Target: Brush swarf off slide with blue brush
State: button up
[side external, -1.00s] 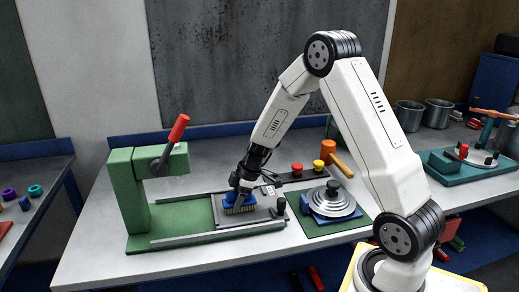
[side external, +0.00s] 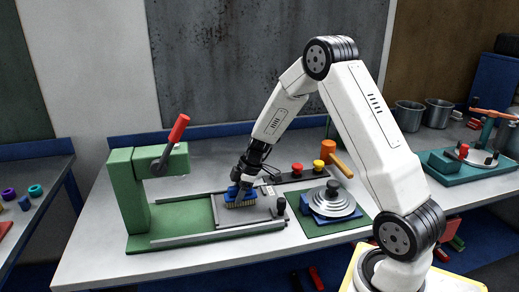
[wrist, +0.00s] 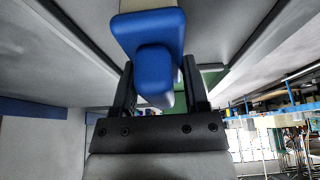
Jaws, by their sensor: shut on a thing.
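My gripper (side external: 243,180) is shut on the blue brush (side external: 236,195), with its pale bristles pointing down. The brush is at the grey slide plate (side external: 262,209) of the green machine; I cannot tell whether the bristles touch it. In the wrist view the brush's blue handle (wrist: 155,62) sits between the two dark fingers (wrist: 155,95). The slide (side external: 218,238) has light rails along a green base. I cannot make out swarf on it at this size.
A red-tipped lever (side external: 179,128) rises from the green machine head (side external: 128,190) at left. A stepped grey pulley (side external: 332,201) on a green mat stands right of the slide. The front table strip is clear.

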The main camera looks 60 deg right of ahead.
jog(key=shift+w+d, duration=0.1)
jog(key=shift+w+d+r, duration=0.1)
jog(key=shift+w+d, duration=0.75)
jog(key=shift+w, duration=0.05)
jog(key=shift+a, duration=0.1)
jog(key=shift+s+a+f, duration=0.25)
jog(key=shift+s+a, duration=0.65)
jog(key=shift+s, duration=0.15)
jog(key=shift+s+a, duration=0.1)
jog(key=shift+a, duration=0.05)
jog(key=shift+s+a, duration=0.85)
jog(key=shift+r, duration=0.2)
